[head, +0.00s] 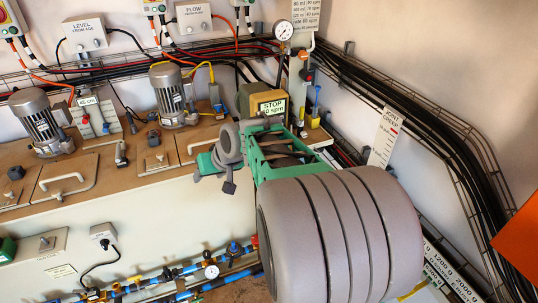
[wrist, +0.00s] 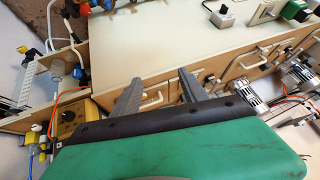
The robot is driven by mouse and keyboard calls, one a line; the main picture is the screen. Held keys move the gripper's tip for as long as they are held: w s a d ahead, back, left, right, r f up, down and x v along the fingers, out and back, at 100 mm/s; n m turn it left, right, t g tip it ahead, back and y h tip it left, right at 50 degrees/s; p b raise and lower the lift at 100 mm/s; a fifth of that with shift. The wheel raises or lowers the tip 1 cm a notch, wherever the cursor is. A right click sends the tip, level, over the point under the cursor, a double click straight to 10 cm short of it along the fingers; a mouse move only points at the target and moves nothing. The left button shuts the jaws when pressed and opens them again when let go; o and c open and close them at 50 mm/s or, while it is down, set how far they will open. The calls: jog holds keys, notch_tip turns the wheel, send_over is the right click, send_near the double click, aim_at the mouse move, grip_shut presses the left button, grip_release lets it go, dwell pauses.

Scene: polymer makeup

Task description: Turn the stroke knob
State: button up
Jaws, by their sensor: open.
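A tan-yellow box with a round dark-centred knob (wrist: 68,116) shows at the left of the wrist view. This may be the stroke knob; its lettering is too small to read. In the head view my gripper (head: 222,162) is in front of the bench, partly hidden by my arm.
Grey motors (head: 174,97) and handled lids (head: 62,186) stand on the brown bench top to the left. A pressure gauge (head: 284,30) rises behind the tan box. Black cable trays (head: 445,125) run along the right wall. Blue piping (head: 215,280) lies below.

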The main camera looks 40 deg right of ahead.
jog(key=w+d+f+m+t+b, duration=0.2)
jog(key=w+d+f, duration=0.15)
jog(key=d, duration=0.65)
jog(key=w+d+f+m+t+b, duration=0.2)
jog(key=d+f, duration=0.3)
jog(key=d, duration=0.4)
jog(key=s+d+f+m+t+h+b, duration=0.1)
jog(key=s+d+m+t+h, duration=0.25)
jog(key=d, duration=0.95)
jog(key=a+x, duration=0.1)
jog(key=x, duration=0.6)
jog(key=shift+d+f+y, duration=0.25)
jog(key=shift+d+y, duration=0.05)
jog(key=shift+y, duration=0.05)
grip_shut()
